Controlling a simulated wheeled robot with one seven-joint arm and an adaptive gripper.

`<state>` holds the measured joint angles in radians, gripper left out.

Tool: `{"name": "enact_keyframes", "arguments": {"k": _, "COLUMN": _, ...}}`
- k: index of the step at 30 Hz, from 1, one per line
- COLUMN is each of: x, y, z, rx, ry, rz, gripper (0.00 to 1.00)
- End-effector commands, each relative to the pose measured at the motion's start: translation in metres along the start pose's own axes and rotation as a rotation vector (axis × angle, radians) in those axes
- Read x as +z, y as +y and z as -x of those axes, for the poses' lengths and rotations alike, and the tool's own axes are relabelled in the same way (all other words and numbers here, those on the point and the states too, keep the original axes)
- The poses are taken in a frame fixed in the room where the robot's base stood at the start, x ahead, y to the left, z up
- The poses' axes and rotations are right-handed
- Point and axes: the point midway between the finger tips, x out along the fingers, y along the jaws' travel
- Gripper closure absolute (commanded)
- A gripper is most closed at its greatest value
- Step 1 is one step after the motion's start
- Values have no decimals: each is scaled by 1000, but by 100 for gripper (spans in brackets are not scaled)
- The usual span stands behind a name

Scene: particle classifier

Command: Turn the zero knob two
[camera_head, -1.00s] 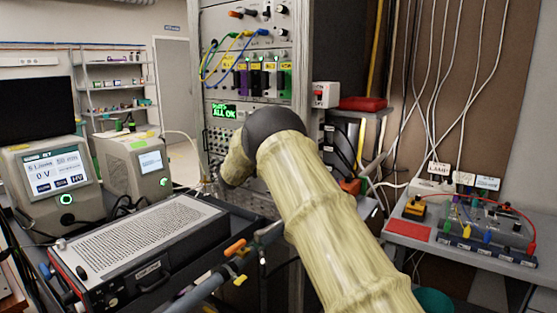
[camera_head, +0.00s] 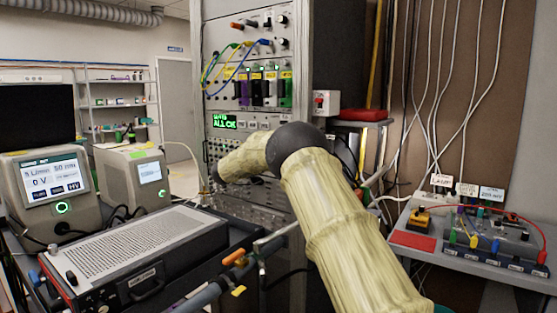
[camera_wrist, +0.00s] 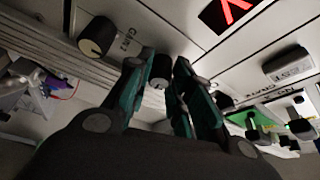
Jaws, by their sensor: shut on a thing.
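In the wrist view, my gripper (camera_wrist: 161,72) is shut around a small dark knob with a pale end (camera_wrist: 161,66), one green-sided finger on each side. The knob sits on a light panel that looks tilted in this view. A larger black knob with a pale face (camera_wrist: 97,37) is on the panel to the left, beside a label too blurred to read surely. In the head view, my arm reaches to the lower part of the instrument rack (camera_head: 300,75); the fingertips and the held knob are hidden there.
In the head view, a grey bench instrument (camera_head: 150,250) stands at front left, and a side table (camera_head: 412,240) with wired boxes at right.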

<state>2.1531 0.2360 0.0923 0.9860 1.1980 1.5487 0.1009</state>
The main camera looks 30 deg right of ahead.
Motion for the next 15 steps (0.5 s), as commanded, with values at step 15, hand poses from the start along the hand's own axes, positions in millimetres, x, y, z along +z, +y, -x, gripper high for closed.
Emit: {"name": "enact_keyframes", "arguments": {"k": 15, "x": 0, "y": 1, "z": 0, "rx": 1, "ry": 0, "rz": 1, "gripper": 69}}
